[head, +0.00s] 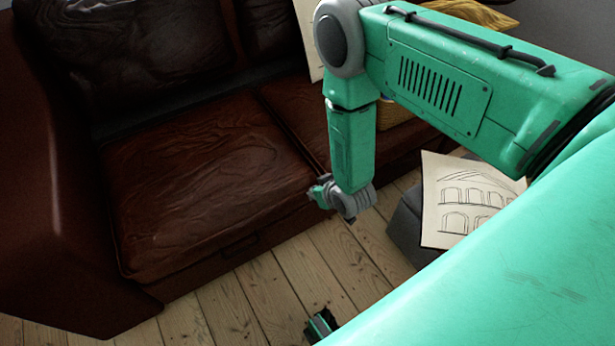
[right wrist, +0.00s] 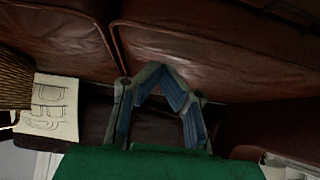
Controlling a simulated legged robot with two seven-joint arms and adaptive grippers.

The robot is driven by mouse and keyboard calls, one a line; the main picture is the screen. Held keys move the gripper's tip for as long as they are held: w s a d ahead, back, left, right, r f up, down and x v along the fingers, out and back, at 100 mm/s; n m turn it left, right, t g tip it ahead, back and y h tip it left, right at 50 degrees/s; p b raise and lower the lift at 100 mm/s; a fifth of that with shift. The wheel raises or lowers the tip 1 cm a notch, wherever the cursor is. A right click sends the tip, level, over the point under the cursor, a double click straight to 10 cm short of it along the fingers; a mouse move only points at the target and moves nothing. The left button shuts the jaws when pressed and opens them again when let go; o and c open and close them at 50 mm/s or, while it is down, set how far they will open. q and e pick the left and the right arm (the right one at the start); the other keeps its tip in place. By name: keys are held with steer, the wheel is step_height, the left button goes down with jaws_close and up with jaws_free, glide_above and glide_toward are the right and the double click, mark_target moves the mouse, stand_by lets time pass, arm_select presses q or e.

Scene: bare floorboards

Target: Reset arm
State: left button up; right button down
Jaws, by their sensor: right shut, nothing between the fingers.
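My right arm (head: 350,145) comes in from the right in the head view, bends at the grey elbow and hangs down in front of the sofa. Its grey wrist (head: 350,200) is near the seat's front edge. In the right wrist view my right gripper (right wrist: 160,70) has its blue-grey fingers drawn together at the tips, with nothing between them. My left gripper is not in view.
A brown leather sofa (head: 200,190) fills the left and back. A woven basket (head: 395,113) is behind my arm. Bare floorboards (head: 260,295) lie in front.

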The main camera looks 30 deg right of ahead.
steer(key=shift+s+r, duration=0.15)
steer(key=shift+s, duration=0.5)
steer(key=s+r+g, duration=0.4)
steer(key=s, duration=0.8)
steer(key=s+a+r+g, duration=0.1)
steer(key=s+r+g, duration=0.2)
steer(key=s, duration=1)
steer(key=shift+r+n+g, duration=0.3)
steer(key=shift+r+g, duration=0.1)
steer(key=shift+r, duration=0.25)
